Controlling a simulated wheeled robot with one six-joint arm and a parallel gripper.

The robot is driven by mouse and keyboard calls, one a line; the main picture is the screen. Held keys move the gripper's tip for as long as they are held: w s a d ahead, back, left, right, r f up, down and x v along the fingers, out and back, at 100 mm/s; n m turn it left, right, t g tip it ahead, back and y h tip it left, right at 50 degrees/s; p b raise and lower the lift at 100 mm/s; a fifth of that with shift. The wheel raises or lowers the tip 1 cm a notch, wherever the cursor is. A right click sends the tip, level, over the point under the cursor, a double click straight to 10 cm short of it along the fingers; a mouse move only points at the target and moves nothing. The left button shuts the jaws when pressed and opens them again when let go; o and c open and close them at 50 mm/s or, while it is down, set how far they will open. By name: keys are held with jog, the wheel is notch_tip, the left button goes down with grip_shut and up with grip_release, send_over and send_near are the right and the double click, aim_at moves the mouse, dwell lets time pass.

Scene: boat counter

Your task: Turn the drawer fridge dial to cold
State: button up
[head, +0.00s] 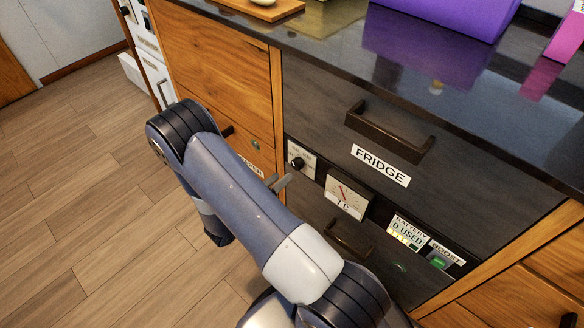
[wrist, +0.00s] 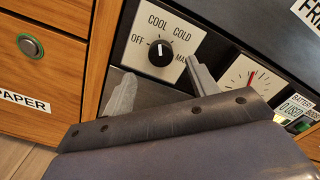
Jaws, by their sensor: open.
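The fridge dial (wrist: 161,53) is a round black knob on a white plate marked OFF, COOL, COLD and MAX in the wrist view. Its white mark points roughly up, toward COOL rather than COLD. The dial also shows in the head view (head: 297,163), at the left end of the black panel under the FRIDGE drawer (head: 400,140). My gripper (wrist: 160,90) is open and empty. Its two fingers stand apart below the knob in the picture, and the right one overlaps the plate's lower right edge near MAX. In the head view my gripper (head: 280,184) is partly hidden by my arm.
A red-needle gauge (head: 346,194), a battery display (head: 408,232) and a green boost switch (head: 439,262) sit right of the dial. A drawer handle (head: 390,131) juts out above. A wooden cabinet with a green-lit button (wrist: 30,46) is at left. The floor at left is clear.

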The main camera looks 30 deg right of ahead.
aim_at(295, 166)
jog(key=shift+b+x, duration=0.3)
jog(key=shift+x, duration=2.85)
jog(key=shift+c, duration=0.2)
jog(key=c, duration=1)
jog(key=shift+o, duration=0.2)
jog(key=m+b, duration=0.4)
jog(key=m, duration=0.2)
jog(key=shift+s+f+b, duration=0.1)
jog(key=shift+f+b, duration=0.1)
jog(key=shift+b, duration=0.15)
jog(key=m+b, duration=0.4)
jog(key=m, duration=0.1)
jog(key=shift+r+m, duration=0.15)
jog(key=shift+m, duration=0.15)
